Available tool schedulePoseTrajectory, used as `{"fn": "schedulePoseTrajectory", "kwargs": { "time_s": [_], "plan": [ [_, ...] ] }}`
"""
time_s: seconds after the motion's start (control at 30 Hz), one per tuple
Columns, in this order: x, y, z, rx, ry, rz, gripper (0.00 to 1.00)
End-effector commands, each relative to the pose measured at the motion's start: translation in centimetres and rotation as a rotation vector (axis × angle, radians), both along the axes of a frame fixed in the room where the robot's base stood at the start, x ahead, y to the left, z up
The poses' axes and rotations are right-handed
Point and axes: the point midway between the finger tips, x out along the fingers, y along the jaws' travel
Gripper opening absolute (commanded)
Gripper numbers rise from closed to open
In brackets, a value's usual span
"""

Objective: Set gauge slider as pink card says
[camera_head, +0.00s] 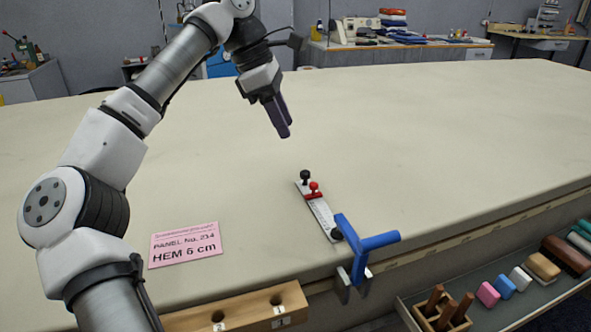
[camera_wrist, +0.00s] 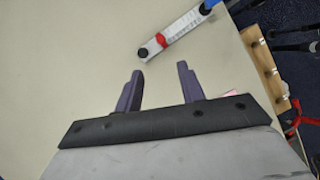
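The pink card (camera_head: 186,244) lies on the cloth table, reading "PANEL No. 214" and "HEM", then a blurred digit, 5 or 6, and "cm". The gauge (camera_head: 323,213) is a white ruler lying right of the card, also in the wrist view (camera_wrist: 184,25). Its red slider (camera_head: 314,190) is near the far end, beside a black knob (camera_head: 305,176); the slider shows in the wrist view too (camera_wrist: 161,40). The scale marks are too small to read. My gripper (camera_head: 286,134) is open and empty, raised above the table beyond the gauge; its fingers (camera_wrist: 160,72) are apart.
A blue clamp (camera_head: 367,243) grips the table edge at the gauge's near end. A wooden block with holes (camera_head: 245,308) sits at the front edge. A lower tray (camera_head: 405,313) at right holds several coloured blocks. The table beyond the gauge is clear.

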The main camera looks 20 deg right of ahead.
Motion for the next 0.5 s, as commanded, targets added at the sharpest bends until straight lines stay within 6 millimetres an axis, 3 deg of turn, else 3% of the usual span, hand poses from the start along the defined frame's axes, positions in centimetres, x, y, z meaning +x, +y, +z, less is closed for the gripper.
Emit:
{"fn": "schedulePoseTrajectory", "kwargs": {
  "time_s": [0.17, 0.5],
  "plan": [
    [-0.2, -0.5, -1.6, 0.004, 0.002, -0.002, 0.39],
    [-1.3, -3.1, -8.0, 0.0, 0.002, -0.003, 0.39]
  ]
}}
